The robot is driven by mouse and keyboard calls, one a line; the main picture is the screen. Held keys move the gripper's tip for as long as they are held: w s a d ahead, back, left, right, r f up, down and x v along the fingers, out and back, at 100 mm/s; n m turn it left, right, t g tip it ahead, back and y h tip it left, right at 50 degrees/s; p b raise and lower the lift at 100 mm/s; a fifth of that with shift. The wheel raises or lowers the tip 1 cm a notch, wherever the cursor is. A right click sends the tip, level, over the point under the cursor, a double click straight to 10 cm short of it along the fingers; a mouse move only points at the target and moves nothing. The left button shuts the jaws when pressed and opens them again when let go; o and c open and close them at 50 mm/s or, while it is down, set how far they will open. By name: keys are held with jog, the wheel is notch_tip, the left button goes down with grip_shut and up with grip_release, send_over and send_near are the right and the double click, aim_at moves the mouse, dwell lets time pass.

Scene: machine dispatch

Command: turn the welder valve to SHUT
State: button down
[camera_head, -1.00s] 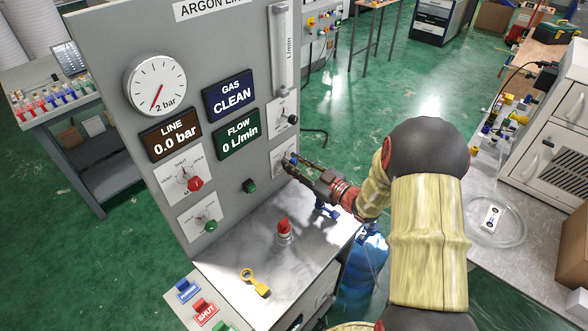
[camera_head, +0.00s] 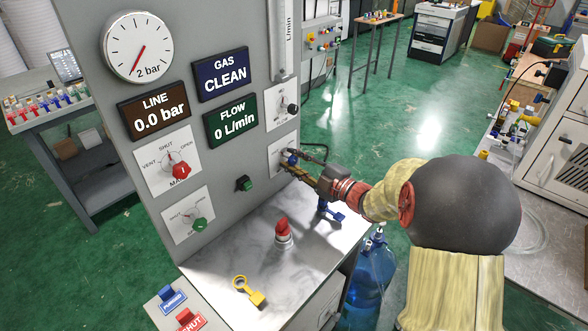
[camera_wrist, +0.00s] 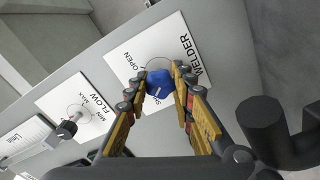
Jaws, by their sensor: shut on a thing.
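The welder valve is a blue knob (camera_wrist: 160,84) on a white plate marked WELDER, OPEN and a partly hidden SHUT. In the wrist view the pale pointer line on the knob points down and to the right, toward the partly covered SHUT lettering. My gripper (camera_wrist: 163,88) is shut on the blue knob, one yellow-padded finger on each side. In the head view my gripper (camera_head: 296,166) reaches the welder plate (camera_head: 275,158) on the grey panel's lower right, and the knob there is mostly hidden by the fingers.
The flow knob (camera_wrist: 67,128) is beside the welder plate. The panel holds a red-knobbed main valve (camera_head: 181,171), a green-knobbed valve (camera_head: 199,224) and a gauge (camera_head: 137,47) near zero. A red-capped button (camera_head: 283,231) and yellow tag (camera_head: 249,291) are on the bench below.

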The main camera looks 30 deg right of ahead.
jog(key=shift+f+n+b, duration=0.15)
jog(key=shift+n+b, duration=0.55)
jog(key=c, duration=1.6)
grip_release()
jog(key=shift+o, duration=0.6)
jog(key=v, duration=1.2)
